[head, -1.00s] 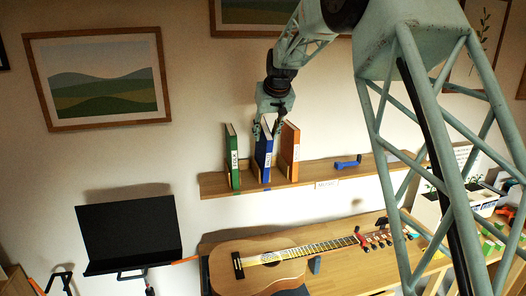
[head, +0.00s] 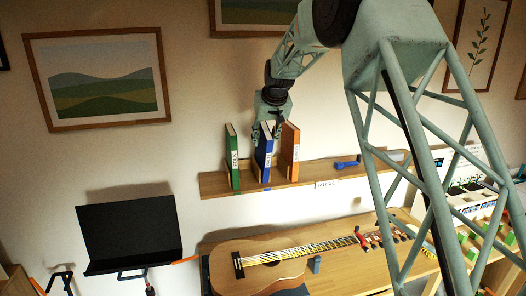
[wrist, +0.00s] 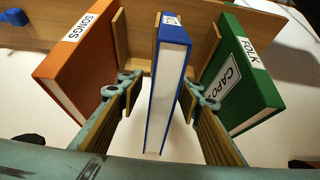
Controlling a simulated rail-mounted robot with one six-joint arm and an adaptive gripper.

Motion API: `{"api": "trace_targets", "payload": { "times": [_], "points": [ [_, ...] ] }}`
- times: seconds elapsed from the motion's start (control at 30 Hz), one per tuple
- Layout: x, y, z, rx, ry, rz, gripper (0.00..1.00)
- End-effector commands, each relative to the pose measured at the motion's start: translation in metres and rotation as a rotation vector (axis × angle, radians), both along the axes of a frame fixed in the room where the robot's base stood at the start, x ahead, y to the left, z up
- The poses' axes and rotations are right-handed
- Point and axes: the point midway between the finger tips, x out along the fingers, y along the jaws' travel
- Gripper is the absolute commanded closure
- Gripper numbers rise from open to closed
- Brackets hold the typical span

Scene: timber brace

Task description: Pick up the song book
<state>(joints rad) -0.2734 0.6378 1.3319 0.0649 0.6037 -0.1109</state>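The song book is the orange book with a SONGS label; it stands upright on the wall shelf (head: 330,172), at the right of three books in the head view (head: 289,150) and at the left in the wrist view (wrist: 77,62). A blue book (head: 264,160) stands in the middle, and a green FOLK book (head: 232,158) stands at the other end. My gripper (head: 267,130) is at the top of the blue book. In the wrist view its open fingers (wrist: 163,100) lie on either side of the blue book (wrist: 168,85); I cannot tell whether they touch it. The song book is outside the fingers.
Thin wooden dividers (wrist: 120,40) stand between the books. A small blue object (head: 347,163) lies on the shelf to the right. Below are a guitar (head: 262,262) on a wooden bench and a black music stand (head: 128,234). The wall above the shelf is clear up to the pictures.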

Motion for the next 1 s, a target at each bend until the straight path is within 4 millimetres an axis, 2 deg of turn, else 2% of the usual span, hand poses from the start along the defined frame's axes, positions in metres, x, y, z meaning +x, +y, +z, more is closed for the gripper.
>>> {"api": "trace_targets", "payload": {
  "times": [0.4,1.0],
  "points": [
    [0.017,0.007,-0.029,0.000,0.000,0.000,0.68],
    [0.018,0.008,-0.031,0.000,0.000,0.000,0.68]
  ]
}}
